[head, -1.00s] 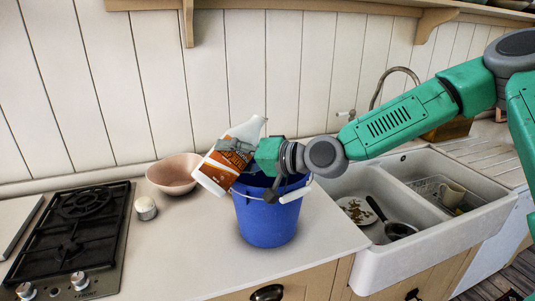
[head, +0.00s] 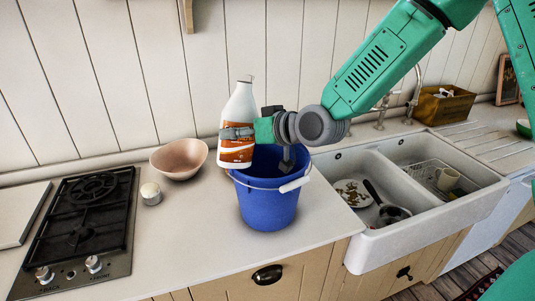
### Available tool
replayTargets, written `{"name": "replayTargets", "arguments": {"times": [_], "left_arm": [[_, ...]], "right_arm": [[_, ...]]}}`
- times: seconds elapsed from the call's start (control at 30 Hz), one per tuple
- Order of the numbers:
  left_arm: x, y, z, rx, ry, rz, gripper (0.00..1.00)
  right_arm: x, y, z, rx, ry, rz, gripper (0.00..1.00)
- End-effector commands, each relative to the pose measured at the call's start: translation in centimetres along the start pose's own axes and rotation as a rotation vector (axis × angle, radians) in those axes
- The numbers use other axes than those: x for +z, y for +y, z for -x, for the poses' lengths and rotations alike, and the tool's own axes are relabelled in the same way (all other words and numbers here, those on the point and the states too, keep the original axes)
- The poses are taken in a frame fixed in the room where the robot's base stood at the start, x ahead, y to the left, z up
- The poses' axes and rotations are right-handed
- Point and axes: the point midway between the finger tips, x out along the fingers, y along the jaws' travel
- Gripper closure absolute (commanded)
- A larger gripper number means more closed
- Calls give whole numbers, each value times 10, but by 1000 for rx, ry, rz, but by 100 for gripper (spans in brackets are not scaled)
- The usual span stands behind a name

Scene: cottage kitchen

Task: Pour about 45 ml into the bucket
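The blue bucket (head: 268,203) stands on the worktop left of the sink, its wire handle with a white grip (head: 295,184) hanging at the front. My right gripper (head: 237,133) comes in from the right and is shut around a white bottle (head: 240,103) with an orange-brown label. The bottle is nearly upright, over or just behind the bucket's left rim; its exact height above the worktop is hard to tell. My gripper's wrist passes above the bucket and hides part of its opening. The bucket's contents are hidden. My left gripper is not in view.
A pink bowl (head: 180,159) and a small white jar (head: 151,194) stand left of the bucket. A black gas hob (head: 84,215) is at far left. The white double sink (head: 385,236) holds a plate, pan and rack at right. The worktop before the bucket is clear.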

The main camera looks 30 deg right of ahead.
Motion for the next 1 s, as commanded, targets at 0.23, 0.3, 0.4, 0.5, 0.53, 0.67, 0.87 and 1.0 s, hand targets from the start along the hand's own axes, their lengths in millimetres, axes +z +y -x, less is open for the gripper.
{"name": "replayTargets", "arguments": {"times": [0.23, 0.3, 0.4, 0.5, 0.53, 0.67, 0.87, 1.0], "left_arm": [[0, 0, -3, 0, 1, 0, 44], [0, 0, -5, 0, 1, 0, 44], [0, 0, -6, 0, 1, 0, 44], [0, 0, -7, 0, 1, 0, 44], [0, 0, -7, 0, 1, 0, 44], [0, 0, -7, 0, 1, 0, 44], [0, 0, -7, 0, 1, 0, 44], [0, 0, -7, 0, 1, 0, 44]], "right_arm": [[-2, 4, 1, 63, 4, 161, 73], [-2, 5, 0, 75, 5, 190, 73], [-1, 6, 0, 87, 5, 218, 73], [-2, 7, 0, 94, 6, 234, 73], [-2, 7, 0, 95, 6, 236, 73], [-2, 7, 0, 97, 7, 239, 73], [-2, 7, 0, 96, 8, 238, 73], [-2, 7, 1, 96, 7, 237, 73]]}}
